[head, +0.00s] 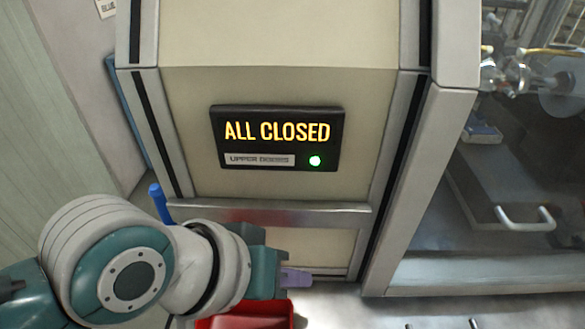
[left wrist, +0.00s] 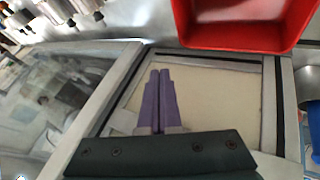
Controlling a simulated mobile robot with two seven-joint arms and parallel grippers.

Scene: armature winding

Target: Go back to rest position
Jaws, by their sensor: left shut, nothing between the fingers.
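My left gripper (head: 297,279) is low in the middle of the head view, in front of the lower part of a cream and grey cabinet. Its purple fingers also show in the left wrist view (left wrist: 160,78), side by side, shut with nothing between them. My left arm comes in from the lower left. A black display (head: 276,138) on the cabinet reads "ALL CLOSED" in orange, with a green light and a label that seems to read "UPPER DOORS". My right gripper is not in view.
A red bin (head: 246,318) lies just below my left gripper, partly hidden by it; it also shows at the top of the left wrist view (left wrist: 243,36). At right is a glazed enclosure with a white handle (head: 525,218) and machinery behind it. A blue rod (head: 160,204) stands beside my arm.

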